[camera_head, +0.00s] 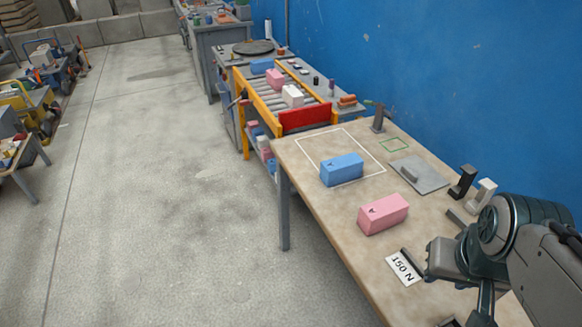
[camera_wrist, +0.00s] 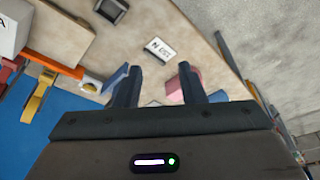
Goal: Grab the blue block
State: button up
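A blue block (camera_head: 342,169) lies on the near table, inside a white outlined square, with a dark mark on its top. A pink block (camera_head: 383,214) lies closer to me on the same table; part of it shows by the right finger in the wrist view (camera_wrist: 174,88). My gripper (camera_wrist: 160,82) is open in the wrist view, with nothing held between its two dark fingers. It is above the table, apart from the blue block. A small blue patch shows beside the left finger; I cannot tell what it is. My arm covers the table's right end in the head view.
A "150 N" card (camera_head: 403,267) lies near the table's front edge. A grey plate (camera_head: 419,174) and black and white upright brackets stand on the right. Another blue block (camera_head: 262,65) is on the roller conveyor behind. A blue wall (camera_head: 450,80) runs behind the table.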

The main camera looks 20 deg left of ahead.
aim_at(344, 169)
jog(key=u, duration=1.05)
jog(key=k, duration=0.65)
jog(key=u, duration=0.85)
jog(key=i, duration=1.3)
jog(key=z, duration=0.45)
jog(key=i, duration=1.15)
jog(key=z, duration=1.45)
jog(key=i, duration=0.55)
jog(key=z, duration=0.5)
